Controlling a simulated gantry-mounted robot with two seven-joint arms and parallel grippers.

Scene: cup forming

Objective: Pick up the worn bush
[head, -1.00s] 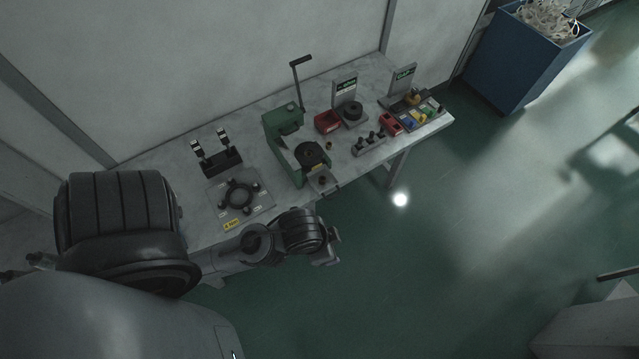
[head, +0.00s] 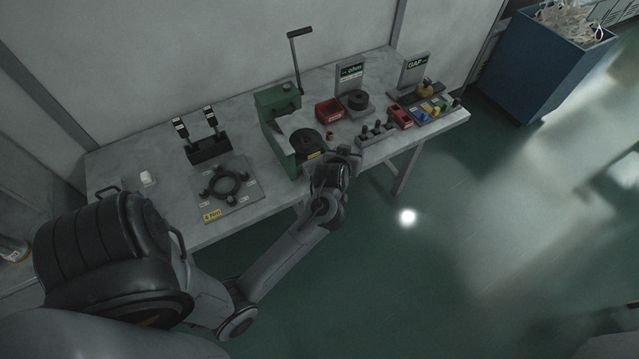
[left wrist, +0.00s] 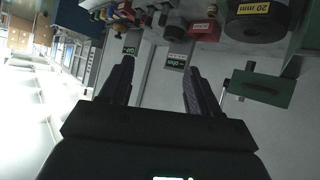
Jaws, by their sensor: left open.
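A small brown bush (head: 330,135) stands on the bench between the green press (head: 278,105) and the red bin (head: 329,109); I cannot tell whether it is the worn one. My left gripper (head: 348,153) is at the bench's front edge, just right of the press and nearer the front than the bush. In the left wrist view its two fingers (left wrist: 158,68) are apart with nothing between them. My arm hides the spot in front of the press. My right gripper is not in view.
A ring fixture (head: 225,186) is on the left. A blue crate (head: 545,65) stands beyond the bench.

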